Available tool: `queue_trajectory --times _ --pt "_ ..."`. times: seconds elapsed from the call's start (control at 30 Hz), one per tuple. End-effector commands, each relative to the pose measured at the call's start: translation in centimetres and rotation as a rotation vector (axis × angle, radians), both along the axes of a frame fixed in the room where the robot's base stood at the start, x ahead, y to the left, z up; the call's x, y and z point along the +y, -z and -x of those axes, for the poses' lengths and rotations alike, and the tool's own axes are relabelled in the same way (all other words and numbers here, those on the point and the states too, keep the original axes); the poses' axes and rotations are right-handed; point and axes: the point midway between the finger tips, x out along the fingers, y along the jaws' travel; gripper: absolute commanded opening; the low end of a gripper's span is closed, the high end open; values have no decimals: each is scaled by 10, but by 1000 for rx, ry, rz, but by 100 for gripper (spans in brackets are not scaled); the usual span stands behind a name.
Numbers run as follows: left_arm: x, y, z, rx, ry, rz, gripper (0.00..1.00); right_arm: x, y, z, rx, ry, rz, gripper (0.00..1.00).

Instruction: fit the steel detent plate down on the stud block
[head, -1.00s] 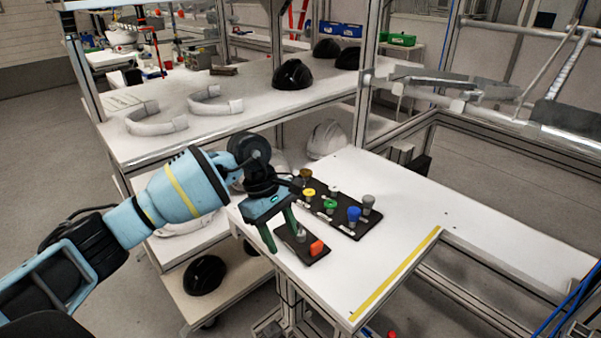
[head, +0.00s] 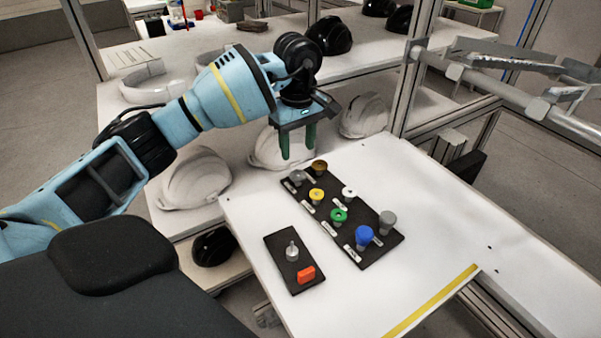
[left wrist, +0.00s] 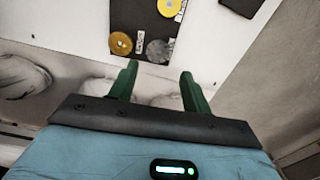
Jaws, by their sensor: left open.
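A grey disc (head: 297,177), which looks like the steel detent plate, lies at the far left corner of a black board. It also shows in the left wrist view (left wrist: 159,51), next to a gold-brown disc (left wrist: 120,43). A smaller black block (head: 281,263) with an upright metal stud (head: 292,251) and an orange piece (head: 306,274) lies nearer; I take it for the stud block. My left gripper (head: 298,152) is open and empty, pointing down above the table's far edge, beyond the grey disc. It shows in the left wrist view (left wrist: 157,84). My right gripper is out of view.
The black board (head: 375,253) also carries yellow (head: 317,196), white (head: 348,192), green (head: 338,215), blue (head: 364,236) and tall grey (head: 388,220) pieces. White helmet shells (head: 197,180) stand beyond the table's edge. The white tabletop (head: 435,215) is clear to the right.

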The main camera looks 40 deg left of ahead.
Motion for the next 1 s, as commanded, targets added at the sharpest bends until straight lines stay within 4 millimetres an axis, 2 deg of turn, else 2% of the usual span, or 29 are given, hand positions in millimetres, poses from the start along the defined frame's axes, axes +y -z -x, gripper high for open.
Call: queue_trajectory --times 0.17,0.37,0.7,1.0 --pt "0 19 0 3 0 1 49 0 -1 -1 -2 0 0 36" --pt "0 24 0 1 0 2 49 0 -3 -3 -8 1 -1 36" --pt "2 66 -2 1 1 3 49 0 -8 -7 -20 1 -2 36" --pt "3 73 -2 -1 1 1 49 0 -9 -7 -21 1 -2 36"
